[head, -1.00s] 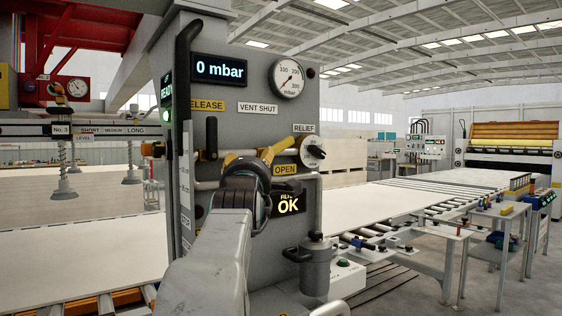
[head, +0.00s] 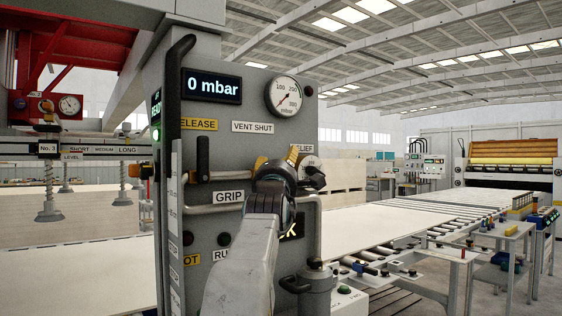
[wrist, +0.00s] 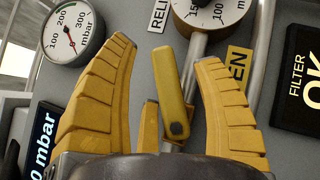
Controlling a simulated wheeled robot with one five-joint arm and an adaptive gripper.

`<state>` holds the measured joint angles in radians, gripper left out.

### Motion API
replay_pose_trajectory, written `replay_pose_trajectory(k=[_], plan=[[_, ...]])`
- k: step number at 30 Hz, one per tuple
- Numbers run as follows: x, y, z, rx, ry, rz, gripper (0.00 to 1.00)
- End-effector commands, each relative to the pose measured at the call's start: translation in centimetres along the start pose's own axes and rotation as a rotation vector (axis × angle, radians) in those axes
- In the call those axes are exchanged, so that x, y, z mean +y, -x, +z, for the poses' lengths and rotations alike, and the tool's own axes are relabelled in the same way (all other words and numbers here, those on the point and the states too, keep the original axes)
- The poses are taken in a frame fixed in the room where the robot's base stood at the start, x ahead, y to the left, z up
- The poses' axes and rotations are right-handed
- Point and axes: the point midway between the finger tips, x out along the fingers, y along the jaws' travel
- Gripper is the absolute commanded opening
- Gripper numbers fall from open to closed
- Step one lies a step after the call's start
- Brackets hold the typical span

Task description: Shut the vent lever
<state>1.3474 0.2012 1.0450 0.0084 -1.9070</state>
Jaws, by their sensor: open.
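The vent lever (wrist: 172,85) is a flat yellow bar with a dark pivot bolt, seen in the wrist view. It points from the pivot toward the panel's right, beside the yellow OPEN label (wrist: 238,65). My gripper (wrist: 166,52) is open, its two ridged yellow fingers on either side of the lever with gaps showing. In the head view my gripper (head: 273,170) is in front of the grey panel (head: 240,105) and hides most of the lever. The VENT SHUT label (head: 252,127) is above and left of it.
The relief valve dial (wrist: 203,12) is close beyond the fingertips. A black-handled lever (head: 199,158) and a grey pipe stand left of my gripper. A vacuum gauge (head: 284,95) and a display reading 0 mbar (head: 212,86) are above. A roller conveyor (head: 400,250) runs to the right.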

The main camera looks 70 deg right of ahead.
Motion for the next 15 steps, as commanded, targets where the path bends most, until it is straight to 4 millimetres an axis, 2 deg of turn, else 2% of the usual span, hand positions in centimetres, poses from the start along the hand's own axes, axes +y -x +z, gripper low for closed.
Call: replay_pose_trajectory(k=[5,14,15], plan=[[0.03,-0.77,0.01,0.0,0.0,0.0,0.61],[0.0,-0.86,0.0,0.0,0.0,0.001,0.61],[0.0,-0.86,0.0,0.0,0.0,0.001,0.63]])
